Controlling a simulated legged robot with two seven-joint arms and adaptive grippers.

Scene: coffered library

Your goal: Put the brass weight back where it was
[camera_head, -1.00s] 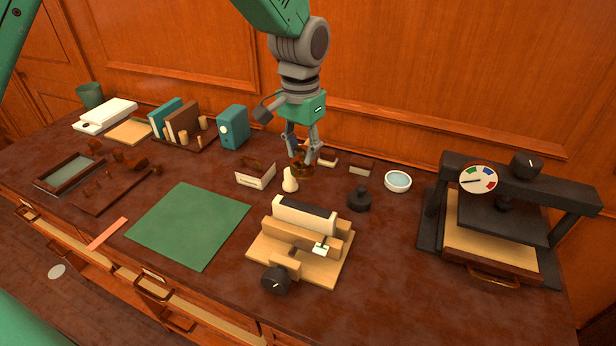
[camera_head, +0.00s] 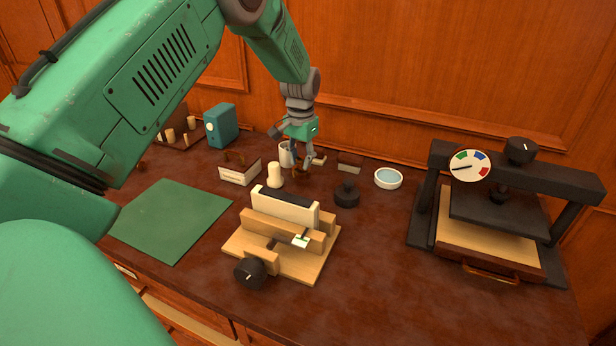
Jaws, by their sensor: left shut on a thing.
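My left gripper (camera_head: 303,168) hangs fingers down over the back middle of the desk, shut on a small brown, brassy thing (camera_head: 297,174). This looks like the brass weight, but the fingers hide most of it, and I cannot tell whether it touches the desk. A pale grey cup (camera_head: 286,154) stands just behind and left of the gripper. A cream, bottle-shaped piece (camera_head: 275,177) stands in front and to the left. My right gripper is not in view.
A white box (camera_head: 240,174), a black knobbed piece (camera_head: 347,196) and a round white dish (camera_head: 388,179) surround the spot. A wooden clamp (camera_head: 325,238) is in front; a black press (camera_head: 425,215) stands right.

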